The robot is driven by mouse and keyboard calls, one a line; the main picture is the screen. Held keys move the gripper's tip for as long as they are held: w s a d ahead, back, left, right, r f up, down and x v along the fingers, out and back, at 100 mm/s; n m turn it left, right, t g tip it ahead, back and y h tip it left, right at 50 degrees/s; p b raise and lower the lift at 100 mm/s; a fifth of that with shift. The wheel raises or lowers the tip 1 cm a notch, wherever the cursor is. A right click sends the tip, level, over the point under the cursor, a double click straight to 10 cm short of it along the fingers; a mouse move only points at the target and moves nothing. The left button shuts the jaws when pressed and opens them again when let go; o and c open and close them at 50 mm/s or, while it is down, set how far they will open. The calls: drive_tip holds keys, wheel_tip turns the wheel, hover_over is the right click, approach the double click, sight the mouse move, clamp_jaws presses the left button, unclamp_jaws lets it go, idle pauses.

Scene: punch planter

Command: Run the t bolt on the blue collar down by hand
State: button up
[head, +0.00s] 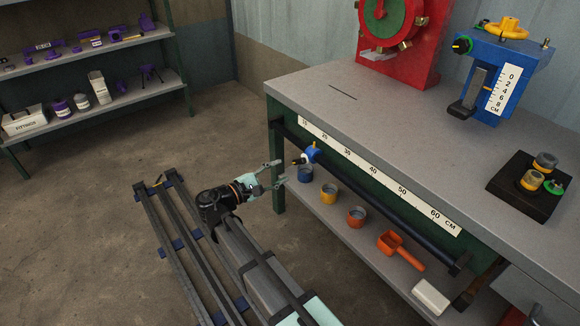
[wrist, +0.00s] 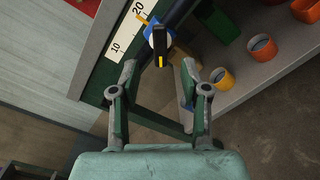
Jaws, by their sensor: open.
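The blue collar (head: 313,152) sits on the dark rail along the front of the workbench, near the rail's left end. Its t bolt (head: 299,161) sticks out from the collar toward my gripper. In the wrist view the collar (wrist: 152,30) is partly hidden behind the t bolt (wrist: 160,42), which shows a dark crossbar with a yellow mark. My gripper (head: 281,172) is open and empty, with its fingers pointing at the t bolt. In the wrist view the t bolt lies just beyond the gap between the fingertips (wrist: 158,65). I see no contact.
A white scale (head: 385,179) runs along the bench front above the dark rail (head: 385,205). Open floor lies left of the bench.

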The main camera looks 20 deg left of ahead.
drive_tip(key=shift+v, duration=1.55)
drive_tip(key=v, duration=1.2)
drive_tip(key=shift+d, duration=0.1)
